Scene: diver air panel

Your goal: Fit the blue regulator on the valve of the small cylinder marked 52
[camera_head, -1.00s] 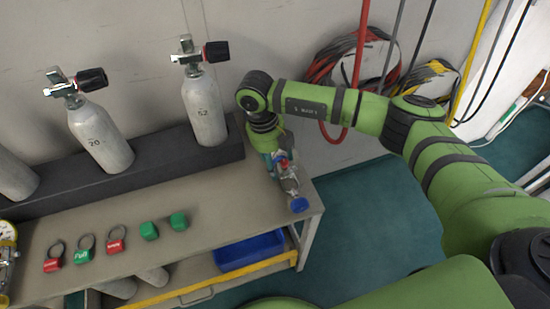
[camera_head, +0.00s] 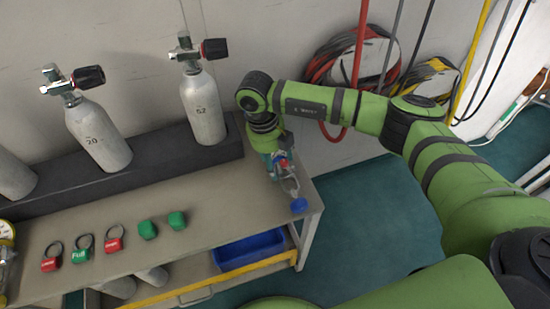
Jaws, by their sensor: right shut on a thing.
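The small cylinder marked 52 (camera_head: 204,112) stands upright in the dark rack at the back of the bench. My right gripper (camera_head: 281,163) points down over the bench's right end, to the right of and lower than the valve. It is shut on the regulator, whose metal body (camera_head: 290,186) and blue end (camera_head: 298,205) show below the fingers. The fingertips are small and partly hidden. My left gripper is out of view.
Cylinder 20 (camera_head: 97,138) stands left in the rack (camera_head: 150,163). A gauge (camera_head: 6,236) is at the left edge. A blue bin (camera_head: 250,249) sits below. Hoses hang on the wall.

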